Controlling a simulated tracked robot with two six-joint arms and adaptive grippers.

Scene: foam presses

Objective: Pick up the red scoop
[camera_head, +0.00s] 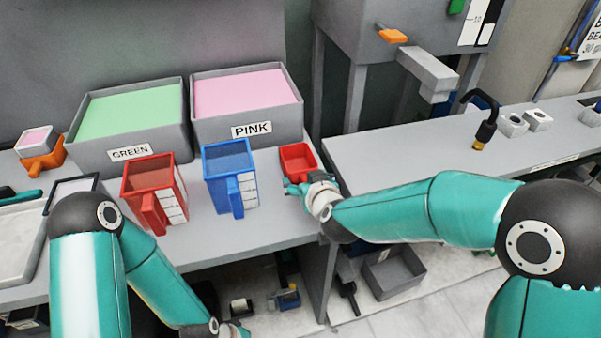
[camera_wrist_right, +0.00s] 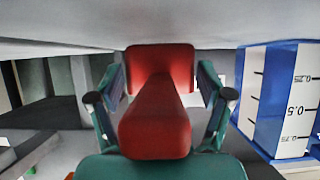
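In the right wrist view the scoop's red handle (camera_wrist_right: 155,125) points at the camera, between my two spread fingers. The fingers stand on either side of the handle and do not appear closed on it. My left gripper (camera_head: 232,330) hangs low at the bottom edge of the head view, below table height; its fingers are too cut off to tell their state.
A blue measuring jug (camera_head: 228,172) stands left of the scoop, with a red jug (camera_head: 150,190) further left. The green bin (camera_head: 128,120) and pink bin (camera_head: 247,105) stand behind. The table's right edge is close to my right gripper.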

